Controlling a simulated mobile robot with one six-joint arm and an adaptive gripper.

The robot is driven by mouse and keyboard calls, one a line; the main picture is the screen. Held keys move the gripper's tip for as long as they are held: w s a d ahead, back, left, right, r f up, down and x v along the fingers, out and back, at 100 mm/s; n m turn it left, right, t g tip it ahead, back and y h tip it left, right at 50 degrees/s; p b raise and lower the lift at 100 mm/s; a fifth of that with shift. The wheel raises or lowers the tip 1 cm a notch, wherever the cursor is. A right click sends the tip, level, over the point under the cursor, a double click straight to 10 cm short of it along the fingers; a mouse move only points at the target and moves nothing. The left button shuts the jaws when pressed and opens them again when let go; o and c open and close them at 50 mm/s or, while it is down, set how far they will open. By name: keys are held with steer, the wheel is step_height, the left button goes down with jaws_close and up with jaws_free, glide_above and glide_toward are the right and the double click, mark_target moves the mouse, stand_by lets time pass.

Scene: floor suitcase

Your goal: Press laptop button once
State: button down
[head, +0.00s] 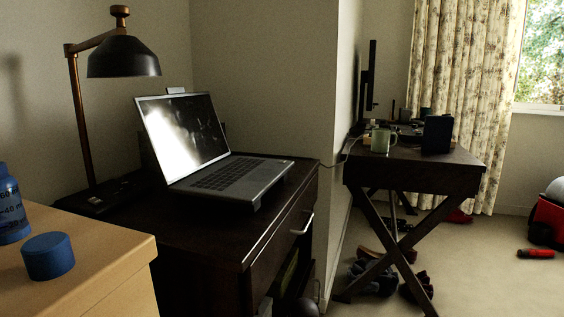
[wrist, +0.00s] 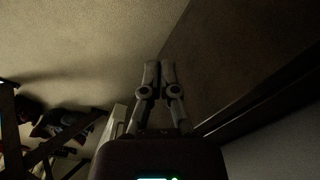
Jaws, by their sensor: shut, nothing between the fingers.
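The laptop (head: 219,165) stands open on a dark wooden cabinet in the head view. Its screen (head: 184,130) faces right and shows bright reflections. Its keyboard deck lies flat, and I cannot make out a separate button on it. My gripper (wrist: 159,64) shows only in the wrist view. Its two fingers are together and hold nothing. In that view the fingers are apart from the laptop, which is not visible there. My gripper does not show in the head view.
A black desk lamp (head: 123,57) stands behind the laptop. The dark cabinet (head: 205,232) has a drawer with a handle. A blue cap (head: 48,257) and a blue bottle (head: 10,207) are on a light wooden surface at lower left. A desk with a mug (head: 380,140) stands beyond.

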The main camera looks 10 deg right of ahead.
stand_by(0.6)
step_height(320, 180, up, 22)
steer(key=p, duration=2.2)
steer(key=shift+s, duration=0.15)
